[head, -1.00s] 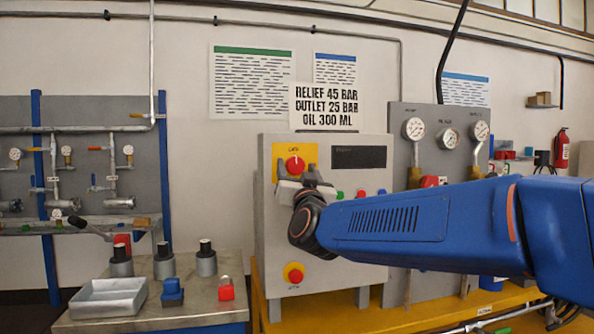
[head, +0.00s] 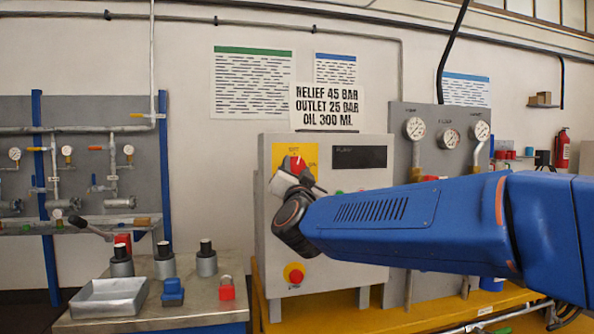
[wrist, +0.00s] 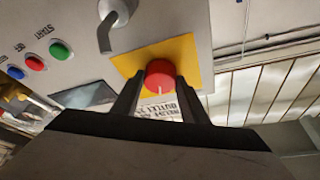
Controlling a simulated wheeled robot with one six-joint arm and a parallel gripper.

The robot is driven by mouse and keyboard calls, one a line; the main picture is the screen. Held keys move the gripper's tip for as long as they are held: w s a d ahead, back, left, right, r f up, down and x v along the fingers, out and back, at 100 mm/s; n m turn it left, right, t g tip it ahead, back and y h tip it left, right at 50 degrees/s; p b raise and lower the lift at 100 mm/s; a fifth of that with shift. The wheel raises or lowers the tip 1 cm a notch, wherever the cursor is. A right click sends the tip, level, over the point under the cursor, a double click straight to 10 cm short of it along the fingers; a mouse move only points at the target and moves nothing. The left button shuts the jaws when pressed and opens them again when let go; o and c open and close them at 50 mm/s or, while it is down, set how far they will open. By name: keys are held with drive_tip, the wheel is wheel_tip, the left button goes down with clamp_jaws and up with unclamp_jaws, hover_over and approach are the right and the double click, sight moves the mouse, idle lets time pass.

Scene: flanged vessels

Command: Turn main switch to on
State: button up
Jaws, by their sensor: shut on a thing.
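The main switch is a red round knob (head: 294,164) on a yellow plate (head: 278,156) at the upper left of the grey control cabinet (head: 322,250). In the wrist view the red knob (wrist: 160,76) sits between the two dark fingers of my gripper (wrist: 158,90), which are shut on it. A pale pointer mark shows on the knob's face. In the head view my gripper (head: 297,178) is tilted at the knob, and my blue arm hides part of the cabinet's front.
Green, red and blue buttons (wrist: 36,63) and a grey handle (wrist: 118,14) are close by on the panel. A red button on a yellow plate (head: 295,274) is lower down. A bench (head: 205,298) with a tray (head: 108,297), padlock and cylinders stands at left.

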drive_tip(key=m+g+h, duration=0.1)
drive_tip(key=m+h, duration=0.1)
drive_tip(key=m, duration=0.3)
drive_tip(key=shift+a, duration=0.15)
drive_tip(key=m+h, duration=0.1)
drive_tip(key=m, duration=0.1)
drive_tip(key=m+g, duration=0.1)
drive_tip(key=m, duration=0.1)
drive_tip(key=shift+s+r+h, duration=0.1)
drive_tip(key=shift+r+h, duration=0.05)
drive_tip(key=shift+h, duration=0.25)
drive_tip(key=m+g, duration=0.1)
drive_tip(key=m, duration=0.3)
drive_tip(key=shift+r+g, duration=0.1)
drive_tip(key=shift+g, duration=0.2)
drive_tip(key=shift+m+g, duration=0.5)
drive_tip(key=shift+m, duration=0.9)
drive_tip(key=o, duration=1.1)
drive_tip(key=shift+c, duration=0.2)
drive_tip(key=shift+r, duration=0.1)
drive_tip(key=s+a+r, duration=0.1)
drive_tip(key=s, duration=1.6)
drive_tip(key=shift+a, duration=0.4)
